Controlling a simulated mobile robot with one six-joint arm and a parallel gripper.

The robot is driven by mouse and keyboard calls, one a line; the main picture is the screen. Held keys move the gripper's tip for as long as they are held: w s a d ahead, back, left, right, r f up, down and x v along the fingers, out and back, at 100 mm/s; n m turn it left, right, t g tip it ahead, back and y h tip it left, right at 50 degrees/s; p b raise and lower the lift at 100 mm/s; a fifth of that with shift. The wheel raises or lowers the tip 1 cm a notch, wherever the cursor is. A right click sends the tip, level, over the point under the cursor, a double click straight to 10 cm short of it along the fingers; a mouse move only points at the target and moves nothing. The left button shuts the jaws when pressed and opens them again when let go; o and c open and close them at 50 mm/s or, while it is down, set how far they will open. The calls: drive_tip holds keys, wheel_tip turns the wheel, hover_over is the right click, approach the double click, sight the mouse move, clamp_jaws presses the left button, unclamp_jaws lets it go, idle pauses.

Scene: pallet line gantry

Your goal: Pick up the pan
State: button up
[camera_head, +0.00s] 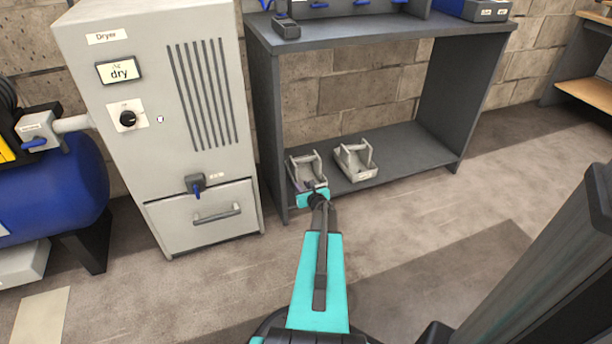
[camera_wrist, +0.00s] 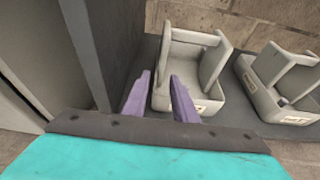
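Two light grey pans with raised handles stand side by side on the lower shelf. The left pan (camera_head: 308,170) is right at my gripper (camera_head: 304,187); it also shows in the wrist view (camera_wrist: 206,62). The right pan (camera_head: 355,160) stands a little apart and is partly cut off in the wrist view (camera_wrist: 270,100). In the wrist view my gripper (camera_wrist: 160,76) has its two purple fingers apart, with the left pan's left side between them in the picture. I cannot tell whether they touch it. Both pans carry small labels, too small to read.
The dark grey bench (camera_head: 263,125) has an upright panel close to the left of my gripper and a top above the shelf (camera_head: 420,150). A grey dryer cabinet (camera_head: 165,130) stands left of it. The shelf's right part is clear.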

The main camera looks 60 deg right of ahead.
drive_tip(key=b+x, duration=0.1)
drive_tip(key=x, duration=0.3)
drive_tip(key=shift+w+d+f, duration=0.15)
drive_tip(key=shift+w, duration=0.05)
drive_tip(key=shift+w+d+f, duration=0.1)
drive_tip(key=shift+w+d, duration=0.1)
drive_tip(key=shift+w, duration=0.15)
drive_tip(key=shift+b+x, duration=1.3)
drive_tip(key=shift+x, duration=1.3)
drive_tip(key=shift+w+a, duration=0.15)
drive_tip(key=shift+w, duration=0.05)
clamp_jaws()
